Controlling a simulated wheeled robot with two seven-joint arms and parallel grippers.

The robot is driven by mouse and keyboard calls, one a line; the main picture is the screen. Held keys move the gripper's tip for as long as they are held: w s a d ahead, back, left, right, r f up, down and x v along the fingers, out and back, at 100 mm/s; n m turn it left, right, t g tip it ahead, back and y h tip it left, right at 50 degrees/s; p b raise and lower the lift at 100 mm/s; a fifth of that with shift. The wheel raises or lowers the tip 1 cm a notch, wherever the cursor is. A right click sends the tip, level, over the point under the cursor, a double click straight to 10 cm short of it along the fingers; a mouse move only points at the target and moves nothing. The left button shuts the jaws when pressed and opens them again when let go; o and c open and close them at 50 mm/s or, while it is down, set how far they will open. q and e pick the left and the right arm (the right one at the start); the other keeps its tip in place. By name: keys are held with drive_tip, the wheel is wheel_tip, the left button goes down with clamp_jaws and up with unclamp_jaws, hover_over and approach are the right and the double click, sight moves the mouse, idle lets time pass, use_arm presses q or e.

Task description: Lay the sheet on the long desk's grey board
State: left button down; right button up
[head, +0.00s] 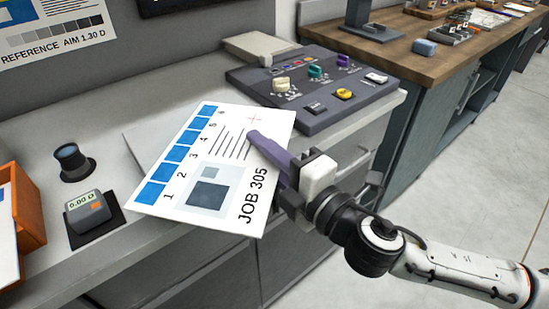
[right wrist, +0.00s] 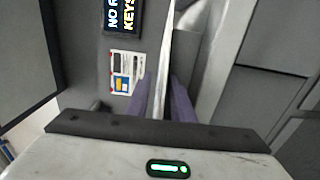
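The white sheet (head: 222,165), printed with blue squares and "JOB 305", is held nearly flat over the long desk (head: 112,110), its near end past the front edge. My right gripper (head: 270,150) is shut on the sheet's right edge; a purple finger lies over the print. In the right wrist view the sheet (right wrist: 166,50) is edge-on between the purple fingers (right wrist: 162,100). A pale grey flat piece, apparently the grey board (head: 142,134), shows at the sheet's left; the sheet hides most of it. I cannot tell whether they touch. My left gripper is not in view.
A control console (head: 318,88) with coloured knobs stands right behind the sheet. A black loupe (head: 72,162), a small meter (head: 94,215) and an orange tray (head: 24,205) stand at the left. A wood-topped counter (head: 440,45) is at the back right.

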drive_tip(key=b+v, duration=0.1)
drive_tip(key=v, duration=1)
drive_tip(key=d+f+m+g+h, duration=0.3)
drive_tip(key=f+m+h, duration=0.2)
drive_tip(key=f+m, duration=1.25)
drive_tip(key=s+d+f+m+g+h, duration=0.1)
drive_tip(key=s+d+f+m, duration=0.1)
drive_tip(key=s+f, duration=0.3)
drive_tip(key=s+d+f+m+g+h, duration=0.1)
drive_tip(key=s+d+f+m, duration=0.2)
drive_tip(key=f, duration=1.1)
drive_tip(key=s, duration=0.3)
drive_tip(key=shift+d+g+h, duration=0.3)
drive_tip(key=shift+g+h, duration=0.1)
drive_tip(key=shift+s+a+r, duration=0.1)
